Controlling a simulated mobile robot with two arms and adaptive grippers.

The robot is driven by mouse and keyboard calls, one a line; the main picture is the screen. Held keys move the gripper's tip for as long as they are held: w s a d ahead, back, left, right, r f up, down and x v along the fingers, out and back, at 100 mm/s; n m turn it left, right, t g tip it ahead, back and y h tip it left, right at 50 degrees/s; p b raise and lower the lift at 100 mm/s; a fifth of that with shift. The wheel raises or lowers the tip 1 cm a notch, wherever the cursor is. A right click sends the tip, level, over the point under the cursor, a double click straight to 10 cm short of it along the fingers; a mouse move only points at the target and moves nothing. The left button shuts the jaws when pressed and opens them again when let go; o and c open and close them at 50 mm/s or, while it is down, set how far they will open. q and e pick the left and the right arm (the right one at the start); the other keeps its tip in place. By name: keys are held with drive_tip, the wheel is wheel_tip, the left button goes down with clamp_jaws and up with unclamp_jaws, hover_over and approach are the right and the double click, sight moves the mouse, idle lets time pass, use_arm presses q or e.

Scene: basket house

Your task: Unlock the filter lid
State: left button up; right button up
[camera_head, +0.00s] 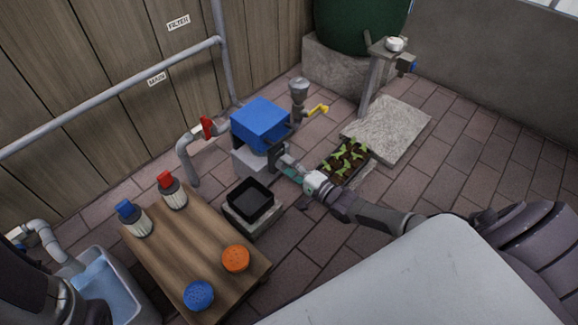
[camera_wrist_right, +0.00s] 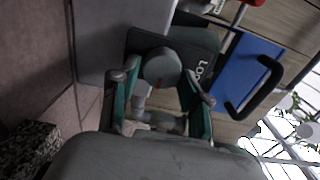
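The filter box has a blue lid (camera_head: 261,121) on a grey body (camera_head: 249,161). The blue lid (camera_wrist_right: 240,72) with a black handle (camera_wrist_right: 265,85) also shows in the right wrist view. A round grey knob (camera_wrist_right: 162,66) with a red mark sits on a dark panel lettered "LO…" (camera_wrist_right: 201,72); the rest of the word is hidden. My right gripper (camera_head: 279,160) is at the box's front right side. In the wrist view my right gripper (camera_wrist_right: 161,88) is open, a finger on each side of the knob; contact cannot be told. My left gripper is out of view.
A black tray (camera_head: 250,201) stands in front of the box. A wooden table (camera_head: 190,245) holds two filter cartridges (camera_head: 172,190) (camera_head: 133,217) and orange (camera_head: 235,258) and blue (camera_head: 199,294) discs. A red-handled valve (camera_head: 207,127), yellow-handled valve (camera_head: 318,110) and planter (camera_head: 345,162) are close by.

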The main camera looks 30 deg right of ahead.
drive_tip(key=shift+o, duration=1)
drive_tip(key=shift+s, duration=0.15)
drive_tip(key=v, duration=1.1)
drive_tip(key=shift+s+d, duration=0.15)
drive_tip(key=shift+s, duration=0.2)
